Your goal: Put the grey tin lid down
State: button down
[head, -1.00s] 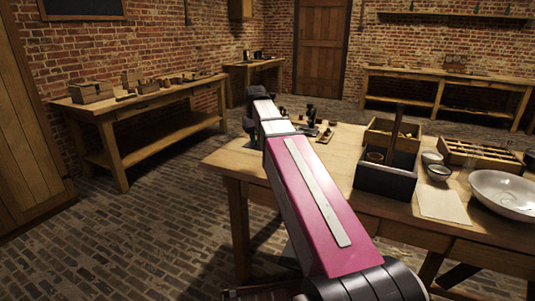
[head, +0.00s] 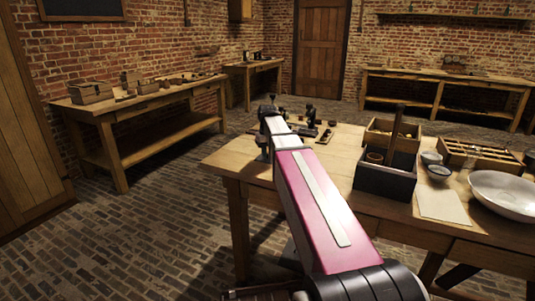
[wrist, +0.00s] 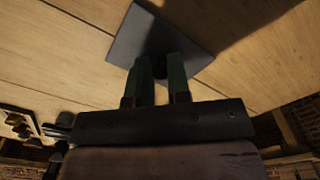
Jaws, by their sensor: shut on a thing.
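The grey tin lid (wrist: 133,38) is a flat, dark grey square plate in the wrist view, at the tips of my gripper (wrist: 160,68). The two green fingers are close together, shut on a small dark part at the lid's middle, which they mostly hide. Bare wooden tabletop lies behind the lid, and a dark shadow falls to its upper right. I cannot tell whether the lid touches the table. In the head view my arm reaches over the table's left part and hides most of the gripper and the lid.
The work table (head: 230,160) has several small dark items behind my gripper. To the right stand a dark handled box (head: 385,182), a wooden box (head: 410,128), small bowls (head: 438,172), a sectioned tray (head: 490,153), a paper sheet (head: 441,206) and a large pale bowl (head: 505,192).

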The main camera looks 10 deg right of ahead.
jog(key=c, duration=1.1)
grip_release()
jog(key=shift+f, duration=0.1)
